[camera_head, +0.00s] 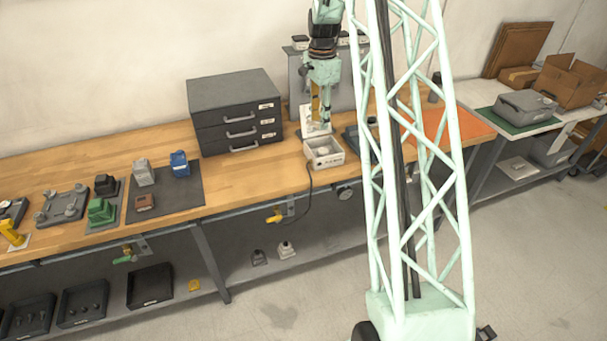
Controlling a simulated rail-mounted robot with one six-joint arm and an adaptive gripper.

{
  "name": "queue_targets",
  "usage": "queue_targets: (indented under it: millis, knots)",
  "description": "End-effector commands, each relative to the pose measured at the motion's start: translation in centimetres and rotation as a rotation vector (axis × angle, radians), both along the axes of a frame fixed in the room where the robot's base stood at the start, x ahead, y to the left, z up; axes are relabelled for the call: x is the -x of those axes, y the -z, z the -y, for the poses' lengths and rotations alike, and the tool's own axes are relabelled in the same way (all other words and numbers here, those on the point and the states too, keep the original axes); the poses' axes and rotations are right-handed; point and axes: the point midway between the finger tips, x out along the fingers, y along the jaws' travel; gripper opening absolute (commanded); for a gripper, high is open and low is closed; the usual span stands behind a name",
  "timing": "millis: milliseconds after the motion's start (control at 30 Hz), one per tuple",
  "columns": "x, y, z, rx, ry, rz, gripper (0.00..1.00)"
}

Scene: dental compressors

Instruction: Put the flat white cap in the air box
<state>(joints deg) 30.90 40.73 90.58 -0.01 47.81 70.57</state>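A small white open box (335,159) with a dark label on its front stands near the bench's front edge, right of the drawer cabinet. It looks like the air box, but the label is too small to read. A pale rounded piece (323,150) shows inside it; I cannot tell whether it is the flat white cap.
A dark drawer cabinet (220,105) stands left of my gripper. A dark mat (180,201) with small coloured parts lies further left. My pale lattice column hides part of the bench on the right. An orange mat (455,127) lies beyond it. Bare wood shows left of the box.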

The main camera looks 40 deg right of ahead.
Motion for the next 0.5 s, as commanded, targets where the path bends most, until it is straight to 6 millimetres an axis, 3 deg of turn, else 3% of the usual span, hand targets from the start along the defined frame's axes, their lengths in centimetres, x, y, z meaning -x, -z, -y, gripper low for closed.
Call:
queue_targets:
  millis: [500]
  knots:
    - [2.6,-10.3,-8.8,0.030,-0.257,0.039,0.32]
